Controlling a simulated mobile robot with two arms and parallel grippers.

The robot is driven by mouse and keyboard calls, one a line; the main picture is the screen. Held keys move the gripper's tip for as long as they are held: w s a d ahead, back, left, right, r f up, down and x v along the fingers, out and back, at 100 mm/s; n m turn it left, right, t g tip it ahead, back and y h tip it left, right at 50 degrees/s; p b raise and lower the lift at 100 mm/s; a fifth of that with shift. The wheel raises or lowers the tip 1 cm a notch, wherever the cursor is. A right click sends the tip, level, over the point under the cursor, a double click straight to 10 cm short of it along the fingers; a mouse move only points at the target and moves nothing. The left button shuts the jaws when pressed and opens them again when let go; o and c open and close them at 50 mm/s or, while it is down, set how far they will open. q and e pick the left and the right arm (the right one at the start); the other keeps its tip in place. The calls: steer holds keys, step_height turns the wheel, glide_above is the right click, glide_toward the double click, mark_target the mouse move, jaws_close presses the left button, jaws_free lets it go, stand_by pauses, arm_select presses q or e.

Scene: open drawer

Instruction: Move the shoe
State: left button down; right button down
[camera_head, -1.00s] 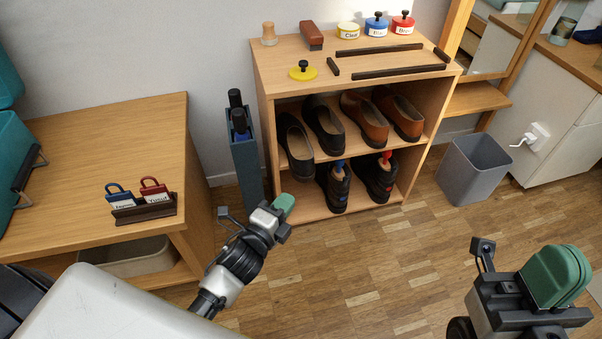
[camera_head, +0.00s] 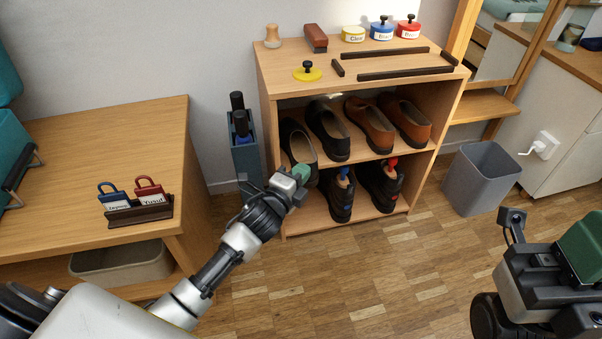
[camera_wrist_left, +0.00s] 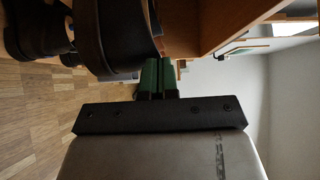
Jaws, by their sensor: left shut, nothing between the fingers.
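A dark shoe (camera_head: 295,140) sits at the left end of the shelf rack's upper row, its toe reaching out toward the front edge. Beside it stand a black shoe (camera_head: 328,130) and two brown shoes (camera_head: 368,125) (camera_head: 406,120). Two black shoes (camera_head: 338,195) (camera_head: 380,186) with blue and red parts stand on the lower level. My left gripper (camera_head: 301,173) is shut and empty at the dark shoe's front end; contact is unclear. In the left wrist view its green fingers (camera_wrist_left: 157,76) lie together close beside a dark shoe (camera_wrist_left: 113,35). My right gripper (camera_head: 585,255) is cut off by the picture edge.
The wooden rack (camera_head: 284,70) carries polish tins, a brush and dark strips on top. A blue-grey holder (camera_head: 246,165) stands left of it. A grey bin (camera_head: 480,178) stands right. A wooden table (camera_head: 90,150) with two tags is at left. The floor in front is clear.

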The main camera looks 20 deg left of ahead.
mark_target(294, 155)
arm_select(q)
steer(key=w+a, duration=0.1)
steer(key=w, duration=0.1)
steer(key=w+a, duration=0.1)
steer(key=w, duration=0.1)
steer(key=w+a, duration=0.2)
steer(key=shift+w+a, duration=0.1)
